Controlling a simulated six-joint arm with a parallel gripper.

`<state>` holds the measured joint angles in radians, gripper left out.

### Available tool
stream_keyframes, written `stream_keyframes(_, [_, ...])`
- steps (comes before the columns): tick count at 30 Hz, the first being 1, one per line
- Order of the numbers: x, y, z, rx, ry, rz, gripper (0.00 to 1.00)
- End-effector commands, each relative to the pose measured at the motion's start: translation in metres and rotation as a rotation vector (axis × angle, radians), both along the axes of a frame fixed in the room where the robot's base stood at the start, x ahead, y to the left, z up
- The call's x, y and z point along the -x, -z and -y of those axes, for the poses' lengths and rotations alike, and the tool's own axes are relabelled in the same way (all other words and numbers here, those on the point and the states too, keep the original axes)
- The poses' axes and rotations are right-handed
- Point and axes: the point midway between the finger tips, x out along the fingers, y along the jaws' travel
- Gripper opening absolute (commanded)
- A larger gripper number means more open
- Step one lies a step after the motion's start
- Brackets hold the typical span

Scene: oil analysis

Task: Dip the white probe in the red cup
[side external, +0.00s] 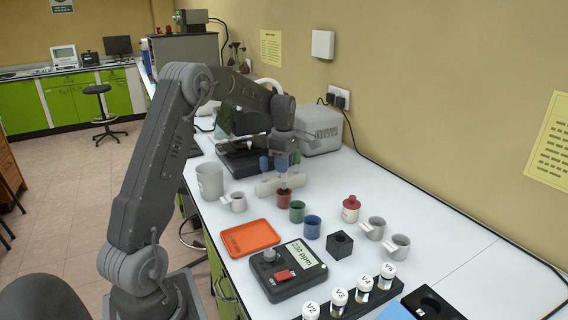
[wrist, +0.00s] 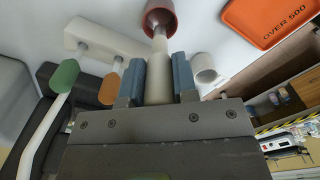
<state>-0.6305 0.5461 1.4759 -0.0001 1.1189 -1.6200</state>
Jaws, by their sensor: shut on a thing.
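The red cup (side external: 284,201) stands on the white bench in front of the white probe rack (side external: 266,187). It also shows at the top of the wrist view (wrist: 160,8). My gripper (side external: 281,163) is above the cup, pointing down. In the wrist view its blue fingers (wrist: 159,75) are shut on the white probe (wrist: 158,88). The probe's thin tip points into the mouth of the red cup. How deep the tip reaches is hidden.
A green cup (side external: 297,211) and a blue cup (side external: 312,227) stand close by. Grey mugs (side external: 236,202) and an orange tray (side external: 250,238) lie around. A meter (side external: 288,272) reads 230 ppm. Green (wrist: 65,75) and orange (wrist: 109,89) probes show beside my gripper.

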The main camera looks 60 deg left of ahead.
Motion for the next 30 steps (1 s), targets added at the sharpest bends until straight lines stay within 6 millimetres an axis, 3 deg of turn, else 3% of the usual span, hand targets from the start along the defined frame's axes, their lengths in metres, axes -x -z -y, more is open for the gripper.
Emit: stream_keyframes(30, [0.000, 0.024, 0.000, 0.000, 0.000, 0.000, 0.03])
